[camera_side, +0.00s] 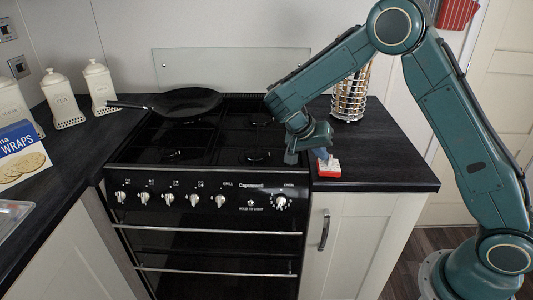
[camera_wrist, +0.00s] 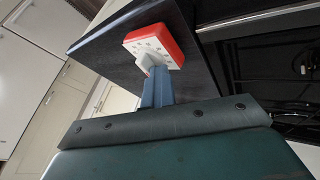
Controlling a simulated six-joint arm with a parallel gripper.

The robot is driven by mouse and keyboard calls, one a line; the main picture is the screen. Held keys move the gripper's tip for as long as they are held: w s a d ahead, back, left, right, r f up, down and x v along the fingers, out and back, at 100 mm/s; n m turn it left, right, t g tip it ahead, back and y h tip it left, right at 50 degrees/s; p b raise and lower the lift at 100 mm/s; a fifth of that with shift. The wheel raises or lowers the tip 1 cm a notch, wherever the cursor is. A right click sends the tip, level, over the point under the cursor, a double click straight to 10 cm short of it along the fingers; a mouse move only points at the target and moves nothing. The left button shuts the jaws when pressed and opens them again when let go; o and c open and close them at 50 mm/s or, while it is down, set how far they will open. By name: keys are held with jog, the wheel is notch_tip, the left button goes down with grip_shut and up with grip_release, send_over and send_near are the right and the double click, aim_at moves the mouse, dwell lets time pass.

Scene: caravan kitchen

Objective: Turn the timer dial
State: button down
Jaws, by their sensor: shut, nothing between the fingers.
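The timer (camera_side: 329,170) is a small red box with a white face, sitting on the dark counter just right of the cooker. In the wrist view the timer (camera_wrist: 172,42) shows its white face with small marks. Its pale dial (camera_wrist: 146,62) sticks out toward my fingers. My gripper (camera_side: 322,155) is just above the timer, pointing down. In the wrist view my gripper (camera_wrist: 158,72) has its blue-grey fingers together with their tips at the dial. The fingers partly cover the dial, and I cannot tell whether they touch it.
The black cooker (camera_side: 205,190) with its knobs stands left of the timer. A frying pan (camera_side: 190,102) is on the hob. A wire rack of capsules (camera_side: 350,95) stands behind the timer. The counter (camera_side: 390,168) right of the timer is clear up to its edge.

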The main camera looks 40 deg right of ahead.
jog(key=m+g+y, duration=0.1)
jog(key=m, duration=0.2)
jog(key=d+m+g+y, duration=0.1)
jog(key=m+g, duration=0.1)
jog(key=m, duration=0.1)
jog(key=shift+w+d+f, duration=0.1)
jog(key=shift+w+d, duration=0.15)
dwell(1.5)
jog(key=shift+w+d, duration=0.4)
jog(key=shift+d, duration=0.05)
jog(key=shift+s+a, duration=0.1)
jog(key=shift+a, duration=0.05)
